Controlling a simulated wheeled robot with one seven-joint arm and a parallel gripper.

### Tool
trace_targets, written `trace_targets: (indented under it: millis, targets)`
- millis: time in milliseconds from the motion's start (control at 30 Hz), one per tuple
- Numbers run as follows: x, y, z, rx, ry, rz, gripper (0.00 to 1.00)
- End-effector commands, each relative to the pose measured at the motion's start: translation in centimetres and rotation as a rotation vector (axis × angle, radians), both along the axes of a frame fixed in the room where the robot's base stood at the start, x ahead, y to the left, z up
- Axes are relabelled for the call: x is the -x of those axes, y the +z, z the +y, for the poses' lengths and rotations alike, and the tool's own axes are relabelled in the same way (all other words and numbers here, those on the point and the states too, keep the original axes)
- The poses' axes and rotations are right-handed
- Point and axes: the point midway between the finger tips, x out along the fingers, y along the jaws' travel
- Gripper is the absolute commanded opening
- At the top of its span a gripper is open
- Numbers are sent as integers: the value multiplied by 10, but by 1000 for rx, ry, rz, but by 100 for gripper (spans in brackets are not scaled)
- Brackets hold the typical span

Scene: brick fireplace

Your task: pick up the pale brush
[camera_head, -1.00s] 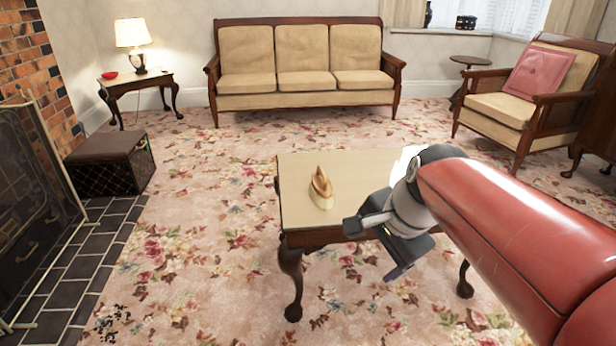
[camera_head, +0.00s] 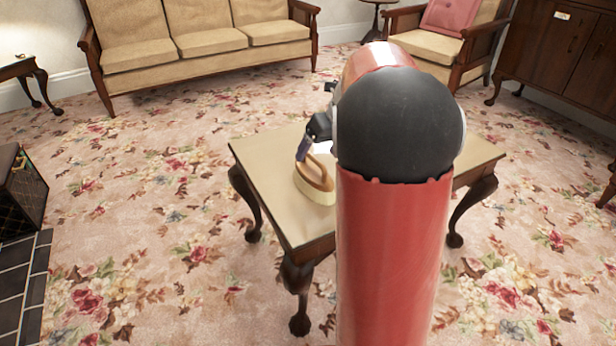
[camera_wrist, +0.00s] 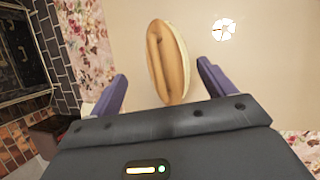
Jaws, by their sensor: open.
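The pale brush (camera_head: 316,184) lies on the cream top of the low wooden table (camera_head: 266,190). It has a tan wooden back with a handle and a pale cream lower part. My gripper (camera_head: 304,148) is over the table beside the brush, partly hidden behind my own arm. In the wrist view the brush (camera_wrist: 168,62) lies ahead of and between the two purple fingers of my gripper (camera_wrist: 164,88), nearer the left finger's side of the gap's middle. The fingers are apart and nothing is held between them.
A white patterned spot (camera_wrist: 223,30) shows on the tabletop right of the brush. A sofa (camera_head: 200,45) and an armchair (camera_head: 440,45) stand behind. A dark cabinet (camera_head: 560,60) is at the right. Flowered carpet (camera_head: 150,210) lies open around the table.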

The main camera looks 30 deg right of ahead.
Motion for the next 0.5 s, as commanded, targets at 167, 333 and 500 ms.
trace_targets:
  millis: [167, 333, 500]
  targets:
    - [-5, -17, 1, 0, 1, 1, 82]
    - [-12, -43, 4, 0, 4, 2, 82]
    - [-17, -54, 7, 1, 3, 0, 82]
